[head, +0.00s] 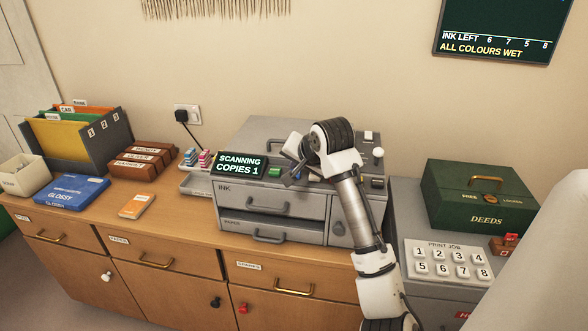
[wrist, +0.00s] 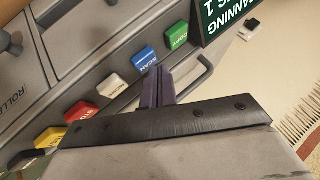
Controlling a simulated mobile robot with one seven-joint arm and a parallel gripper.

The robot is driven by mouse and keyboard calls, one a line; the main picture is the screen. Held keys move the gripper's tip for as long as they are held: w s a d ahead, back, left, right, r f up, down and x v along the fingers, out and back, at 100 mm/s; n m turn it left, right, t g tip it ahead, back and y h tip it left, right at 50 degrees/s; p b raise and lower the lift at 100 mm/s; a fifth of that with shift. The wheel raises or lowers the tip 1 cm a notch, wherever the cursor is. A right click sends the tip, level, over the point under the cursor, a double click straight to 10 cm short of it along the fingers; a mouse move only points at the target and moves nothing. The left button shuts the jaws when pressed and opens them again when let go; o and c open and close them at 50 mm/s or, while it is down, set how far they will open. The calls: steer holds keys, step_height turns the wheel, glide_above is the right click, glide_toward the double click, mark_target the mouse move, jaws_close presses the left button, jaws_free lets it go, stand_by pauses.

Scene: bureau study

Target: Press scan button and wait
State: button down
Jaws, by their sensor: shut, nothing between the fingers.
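The grey printer (head: 270,195) stands on the wooden cabinet. Its display (head: 239,164) reads "SCANNING COPIES 1". In the wrist view the blue scan button (wrist: 145,59) sits in a row on the printer's front, between the green copy button (wrist: 177,36) and a white button (wrist: 112,86). My gripper (wrist: 158,75) is shut and empty, with its fingertips just beside the scan button. I cannot tell whether they touch it. In the head view my gripper (head: 291,175) is at the printer's front edge, right of the green button, and my arm hides part of the panel.
A red button (wrist: 82,110) and a yellow one (wrist: 50,137) continue the row. The print job keypad (head: 450,262) and green deeds box (head: 478,195) are at right. Ink cartridges, paper packs and a file rack (head: 78,135) are at left. The wall screen (head: 495,30) reads "ALL COLOURS WET".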

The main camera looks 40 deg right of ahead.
mark_target(297, 175)
steer(key=shift+r, duration=0.45)
step_height(297, 175, up, 6)
steer(key=p, duration=0.6)
stand_by(0.7)
